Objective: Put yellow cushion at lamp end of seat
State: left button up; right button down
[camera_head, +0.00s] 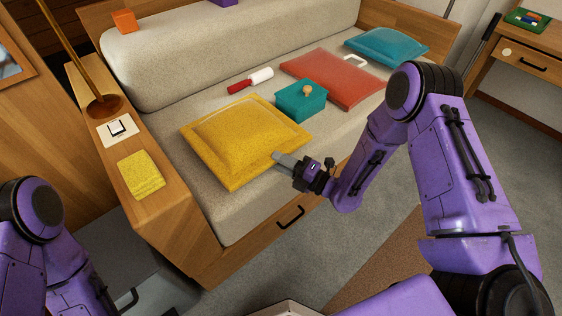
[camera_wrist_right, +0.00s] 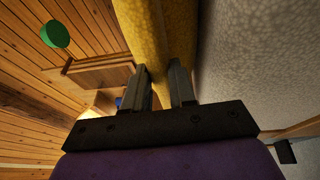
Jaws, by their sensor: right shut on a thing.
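The yellow cushion (camera_head: 243,138) is near the left end of the grey seat (camera_head: 232,214), by the wooden side shelf that holds the lamp base (camera_head: 104,107). My right gripper (camera_head: 277,157) is shut on the cushion's near right edge. In the right wrist view the cushion (camera_wrist_right: 160,35) runs between the two fingers of the gripper (camera_wrist_right: 164,85). The cushion looks slightly tilted; I cannot tell if its underside touches the seat. My left arm shows at the lower left, but its gripper is out of view.
A teal box (camera_head: 301,104) with a knob stands right of the cushion. A red-and-white cylinder (camera_head: 250,80), a red cushion (camera_head: 330,78) and a teal cushion (camera_head: 386,46) lie further along the seat. A yellow cloth (camera_head: 141,174) lies on the left shelf (camera_head: 165,205).

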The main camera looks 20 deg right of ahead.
jog(key=c, duration=0.9)
grip_release()
